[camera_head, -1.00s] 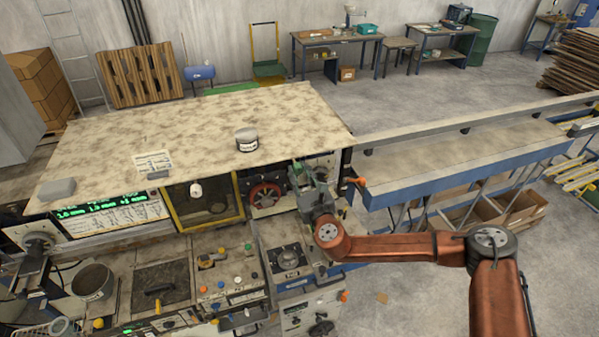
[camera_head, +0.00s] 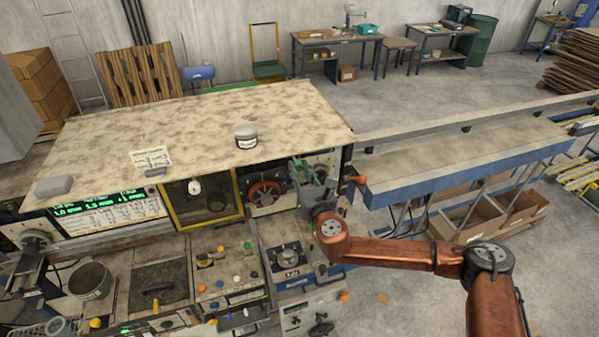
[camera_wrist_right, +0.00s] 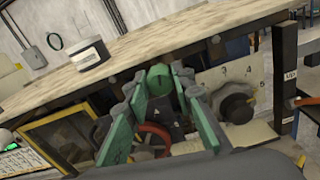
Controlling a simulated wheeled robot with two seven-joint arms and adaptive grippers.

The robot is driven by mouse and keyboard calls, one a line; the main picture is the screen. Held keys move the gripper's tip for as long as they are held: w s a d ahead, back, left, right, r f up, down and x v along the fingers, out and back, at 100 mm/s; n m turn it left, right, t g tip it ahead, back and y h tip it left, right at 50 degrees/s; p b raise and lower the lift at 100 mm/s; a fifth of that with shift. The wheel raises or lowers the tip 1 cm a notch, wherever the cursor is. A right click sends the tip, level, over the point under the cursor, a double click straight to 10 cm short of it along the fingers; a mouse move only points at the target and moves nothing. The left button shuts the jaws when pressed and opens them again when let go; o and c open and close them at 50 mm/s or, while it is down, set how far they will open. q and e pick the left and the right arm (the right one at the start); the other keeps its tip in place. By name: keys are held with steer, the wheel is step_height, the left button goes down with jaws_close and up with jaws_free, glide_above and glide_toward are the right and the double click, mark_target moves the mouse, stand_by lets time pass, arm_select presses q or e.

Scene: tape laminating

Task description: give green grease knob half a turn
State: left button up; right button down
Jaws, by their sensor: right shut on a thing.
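The green grease knob (camera_wrist_right: 160,78) is a round green cap just under the front edge of the worn table top in the right wrist view. My right gripper (camera_wrist_right: 164,84) has its green-padded fingers on both sides of the knob and is shut on it. In the head view my right gripper (camera_head: 309,176) reaches under the right front corner of the table top. The knob cannot be made out clearly there. My left gripper is not in view.
A black dial (camera_wrist_right: 237,105) with numbers around it sits right of the knob. A red handwheel (camera_head: 263,193) is to the left. The worn table top (camera_head: 190,125) overhangs closely, carrying a grey tin (camera_head: 246,137). An orange-ended handle (camera_head: 357,179) sticks out at right.

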steer(key=m+b, duration=0.1)
steer(key=m, duration=0.2)
steer(key=shift+f+m, duration=0.1)
steer(key=shift+m, duration=0.3)
steer(key=m+b, duration=0.1)
steer(key=m, duration=0.2)
steer(key=shift+d+m, duration=0.1)
steer(key=shift+m, duration=0.2)
steer(key=m, duration=0.4)
steer(key=shift+m+b, duration=0.3)
steer(key=shift+b, duration=0.1)
steer(key=m, duration=0.3)
steer(key=shift+m, duration=0.3)
steer(key=m, duration=0.3)
steer(key=shift+m, duration=0.3)
steer(key=m+p, duration=0.1)
steer(key=m, duration=0.3)
steer(key=shift+m, duration=0.3)
steer(key=m+p, duration=0.1)
steer(key=m, duration=0.3)
steer(key=shift+f, duration=0.1)
steer(key=shift+m+p, duration=0.65)
steer(key=shift+m, duration=1.75)
